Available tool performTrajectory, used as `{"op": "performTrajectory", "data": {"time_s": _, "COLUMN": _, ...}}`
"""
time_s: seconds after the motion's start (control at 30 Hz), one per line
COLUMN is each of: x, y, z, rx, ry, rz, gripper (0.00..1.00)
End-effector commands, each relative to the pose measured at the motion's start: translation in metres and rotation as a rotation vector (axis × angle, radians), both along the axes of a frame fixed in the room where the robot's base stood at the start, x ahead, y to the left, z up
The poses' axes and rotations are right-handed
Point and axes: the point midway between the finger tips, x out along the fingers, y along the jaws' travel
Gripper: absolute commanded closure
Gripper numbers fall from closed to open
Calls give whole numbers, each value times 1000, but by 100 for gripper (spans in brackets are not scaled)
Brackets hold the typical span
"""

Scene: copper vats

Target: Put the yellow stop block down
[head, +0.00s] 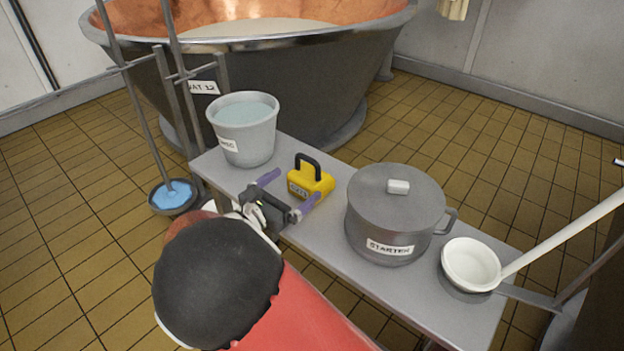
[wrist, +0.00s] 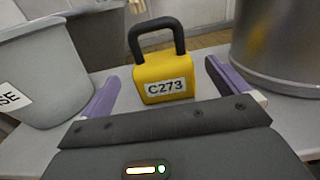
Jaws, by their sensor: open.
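The yellow stop block (head: 312,183) has a black handle and stands upright on the grey table (head: 335,242). The block stands just ahead of the fingertips, and nothing is held.
A grey bucket of liquid (head: 243,128) stands left of the block. A lidded pot labelled STARTER (head: 390,215) stands to the right, close to the right finger. A white ladle (head: 471,264) lies at the table's right end. A large vat (head: 270,75) rises behind.

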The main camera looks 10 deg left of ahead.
Motion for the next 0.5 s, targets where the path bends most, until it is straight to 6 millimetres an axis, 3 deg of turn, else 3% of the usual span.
{"op": "performTrajectory", "data": {"time_s": 0.23, "x": 30, "y": -20, "z": -7, "rx": 0, "ry": 0, "rz": -3, "gripper": 0}}
{"op": "performTrajectory", "data": {"time_s": 0.5, "x": 38, "y": -24, "z": -7, "rx": 1, "ry": 0, "rz": -1, "gripper": 0}}
